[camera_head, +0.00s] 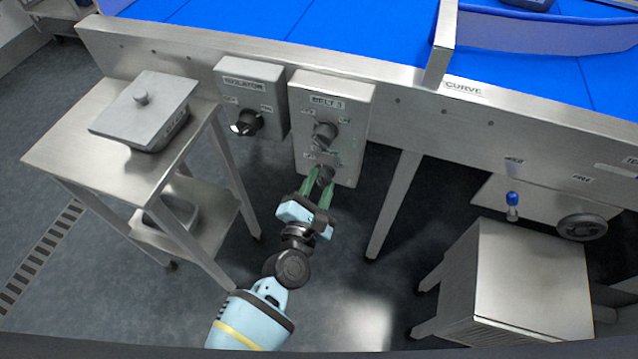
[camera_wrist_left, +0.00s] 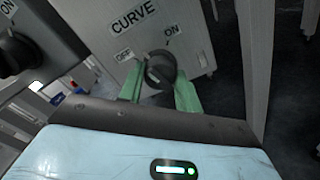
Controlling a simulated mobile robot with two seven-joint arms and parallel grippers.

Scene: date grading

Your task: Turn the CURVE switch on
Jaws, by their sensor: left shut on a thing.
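The CURVE switch is a dark rotary knob (camera_wrist_left: 160,68) on a grey panel in the left wrist view, with an OFF label to its left and an ON label at its upper right. In the head view it is the lower knob (camera_head: 326,173) on the two-knob switch box (camera_head: 361,110). My left gripper (camera_head: 319,183) reaches up to it from below. Its green fingers (camera_wrist_left: 159,78) sit on either side of the knob and are shut on it. My right gripper is not in view.
The upper knob (camera_head: 325,134) sits just above on the same box. An isolator box (camera_head: 272,97) is to its left. A steel side table (camera_head: 70,150) with a lidded container (camera_head: 150,112) stands left. A table leg (camera_head: 395,205) and a steel cabinet (camera_head: 480,290) are right.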

